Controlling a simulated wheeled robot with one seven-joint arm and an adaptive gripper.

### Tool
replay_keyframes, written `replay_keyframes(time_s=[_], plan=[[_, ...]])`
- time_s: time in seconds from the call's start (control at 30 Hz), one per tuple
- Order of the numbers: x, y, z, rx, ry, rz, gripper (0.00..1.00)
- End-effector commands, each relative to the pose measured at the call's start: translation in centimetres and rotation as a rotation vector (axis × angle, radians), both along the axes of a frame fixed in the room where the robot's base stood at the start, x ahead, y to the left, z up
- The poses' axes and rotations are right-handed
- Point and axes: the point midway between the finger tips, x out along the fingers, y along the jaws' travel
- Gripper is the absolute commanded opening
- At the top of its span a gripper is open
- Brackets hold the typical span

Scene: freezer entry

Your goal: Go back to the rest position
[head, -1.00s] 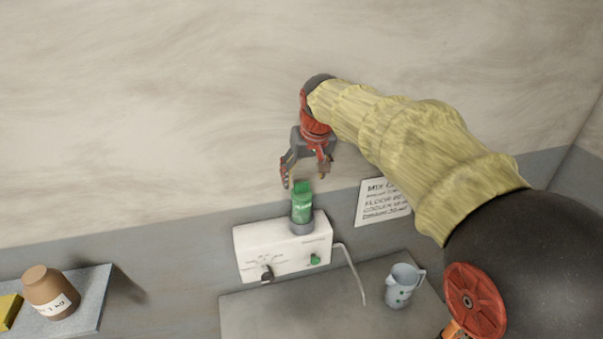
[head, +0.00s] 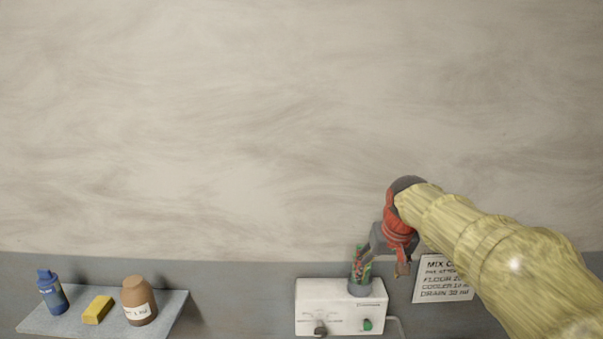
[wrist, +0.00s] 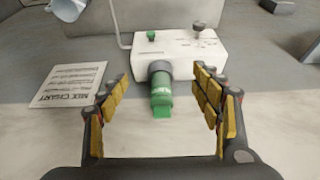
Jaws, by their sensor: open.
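My gripper (head: 382,266) is open and empty in the head view, up and right of a white dispenser box (head: 340,308). A green bottle (wrist: 161,92) stands in the grey collar on that box. In the head view the bottle is mostly hidden behind one of my fingers. In the wrist view my gripper (wrist: 162,82) has its fingers spread wide, one to each side of the bottle in the picture. A gap shows between the fingers and the bottle, and nothing is held.
A mix chart (head: 442,280) is on the wall right of the dispenser. A shelf (head: 172,312) at lower left holds a blue bottle (head: 52,292), a yellow block (head: 98,309) and a brown jar (head: 138,301). A jug (wrist: 68,9) shows in the wrist view. The wall above is clear.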

Motion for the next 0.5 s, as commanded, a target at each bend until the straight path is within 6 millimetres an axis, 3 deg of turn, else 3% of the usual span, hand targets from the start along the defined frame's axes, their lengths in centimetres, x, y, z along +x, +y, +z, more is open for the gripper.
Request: replay_keyframes(time_s=[0.27, 0.5], plan=[[-2.1, -0.1, -3.1, -0.001, 0.051, -0.004, 0.65], [-6.2, -0.1, -5.6, -0.002, 0.086, -0.006, 0.65]])
